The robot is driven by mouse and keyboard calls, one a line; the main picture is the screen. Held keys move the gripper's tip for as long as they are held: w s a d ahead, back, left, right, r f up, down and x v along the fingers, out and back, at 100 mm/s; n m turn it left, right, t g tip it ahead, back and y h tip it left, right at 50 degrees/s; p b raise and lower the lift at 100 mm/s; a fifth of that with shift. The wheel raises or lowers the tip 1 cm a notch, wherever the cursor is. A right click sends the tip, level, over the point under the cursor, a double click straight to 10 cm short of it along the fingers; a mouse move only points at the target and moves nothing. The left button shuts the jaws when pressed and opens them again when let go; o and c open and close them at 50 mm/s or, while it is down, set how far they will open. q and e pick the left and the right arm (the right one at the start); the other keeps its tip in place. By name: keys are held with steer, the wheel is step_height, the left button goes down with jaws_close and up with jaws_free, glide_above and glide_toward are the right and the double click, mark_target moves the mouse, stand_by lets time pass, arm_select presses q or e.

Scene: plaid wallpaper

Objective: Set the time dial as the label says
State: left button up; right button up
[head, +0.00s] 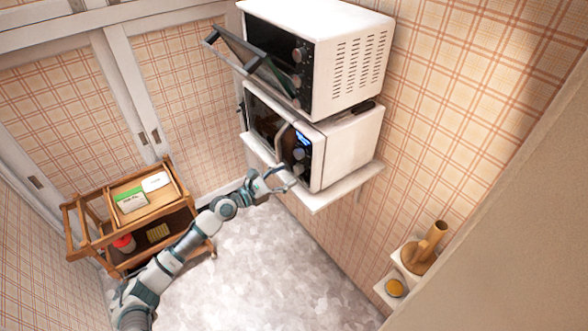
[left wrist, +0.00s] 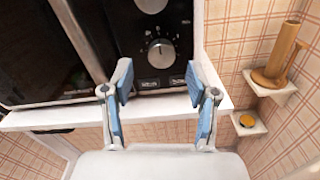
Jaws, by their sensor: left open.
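The white lower microwave (head: 345,145) stands on a wall shelf, with a lit blue display and a black control panel. In the left wrist view a round silver dial (left wrist: 160,53) with tick marks around it sits low on the black panel (left wrist: 185,20). Another knob (left wrist: 151,4) is cut off above it. I cannot tell from the print which is the time dial. My left gripper (head: 277,180) is open in front of the panel. In the left wrist view its blue-padded fingers (left wrist: 159,80) stand apart to either side below the dial, with nothing between them.
A white oven (head: 350,60) with its door (head: 250,62) hanging open sits above the microwave. The white shelf edge (left wrist: 60,118) runs under the panel. A wooden cart (head: 120,258) holds a green-and-white box (head: 131,201) and a white packet (head: 155,182). Small shelves hold a brown holder (head: 422,252).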

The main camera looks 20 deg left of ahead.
mark_target(296, 170)
arm_select(q)
steer(key=x, duration=0.4)
steer(key=shift+d, duration=0.15)
jaws_close()
steer(key=shift+m, duration=0.4)
